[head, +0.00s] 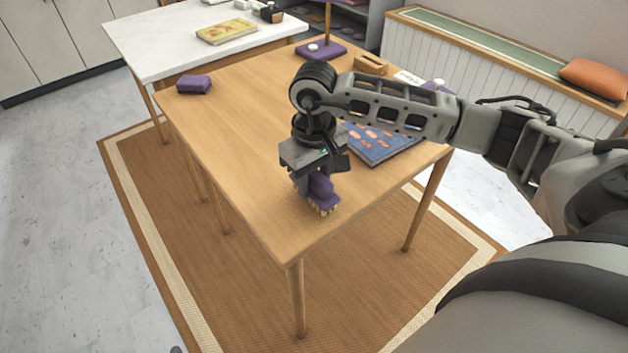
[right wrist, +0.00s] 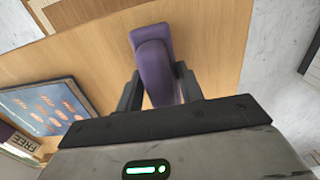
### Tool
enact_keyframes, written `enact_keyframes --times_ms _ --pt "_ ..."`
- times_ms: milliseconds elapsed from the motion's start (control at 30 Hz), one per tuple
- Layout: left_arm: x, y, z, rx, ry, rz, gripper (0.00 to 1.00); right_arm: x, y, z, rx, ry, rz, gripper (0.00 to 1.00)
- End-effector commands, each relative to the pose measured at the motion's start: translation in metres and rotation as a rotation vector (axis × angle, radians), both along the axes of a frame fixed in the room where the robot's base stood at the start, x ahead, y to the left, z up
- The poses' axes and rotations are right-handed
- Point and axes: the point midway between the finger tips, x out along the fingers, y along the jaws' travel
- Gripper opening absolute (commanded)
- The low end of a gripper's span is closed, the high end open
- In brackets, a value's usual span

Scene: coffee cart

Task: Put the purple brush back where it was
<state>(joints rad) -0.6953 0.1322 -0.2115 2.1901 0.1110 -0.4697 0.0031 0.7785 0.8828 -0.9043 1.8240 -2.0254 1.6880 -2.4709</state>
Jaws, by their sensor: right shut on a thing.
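The purple brush (head: 318,188) is in my right gripper (head: 308,178), over the near corner of the wooden table (head: 235,120). Its pale bristles point down at the tabletop; I cannot tell whether they touch it. In the right wrist view, the purple brush (right wrist: 153,65) sits between the two dark fingers of my right gripper (right wrist: 160,90), which are shut on it. A purple block-shaped thing (head: 194,84) lies at the table's far left corner. My left gripper is not in view.
A blue book or board (head: 378,146) lies right of the gripper. A purple-based stand (head: 322,50), a wooden holder (head: 370,64) and a white card (head: 409,77) are at the back. A white table (head: 160,48) with a yellow book (head: 227,31) stands behind. The table's left middle is clear.

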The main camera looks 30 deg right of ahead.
Motion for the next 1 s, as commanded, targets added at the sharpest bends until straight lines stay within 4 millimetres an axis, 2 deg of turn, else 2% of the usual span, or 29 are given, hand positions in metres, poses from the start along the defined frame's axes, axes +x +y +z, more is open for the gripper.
enact_keyframes --times_ms 100,500,533,600,867,967,1000 --pt "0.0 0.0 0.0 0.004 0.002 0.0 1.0 0.0 0.0 -0.01 0.001 0.0 -0.001 0.13" --pt "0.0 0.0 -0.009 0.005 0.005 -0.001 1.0 0.001 0.0 -0.017 0.0 -0.003 -0.001 0.13" --pt "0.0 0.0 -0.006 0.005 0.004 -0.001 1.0 0.001 0.0 -0.015 0.0 -0.002 -0.001 0.46" --pt "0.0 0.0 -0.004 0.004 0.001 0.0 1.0 0.001 0.0 -0.015 0.0 -0.002 -0.001 0.59" --pt "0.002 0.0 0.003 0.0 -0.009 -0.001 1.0 0.0 0.0 -0.014 0.0 -0.001 -0.001 0.59" --pt "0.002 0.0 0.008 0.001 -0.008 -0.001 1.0 0.0 0.001 -0.008 0.0 -0.001 -0.001 0.59" --pt "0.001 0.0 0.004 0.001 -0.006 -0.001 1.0 0.001 0.0 -0.006 0.0 -0.004 0.0 0.59"
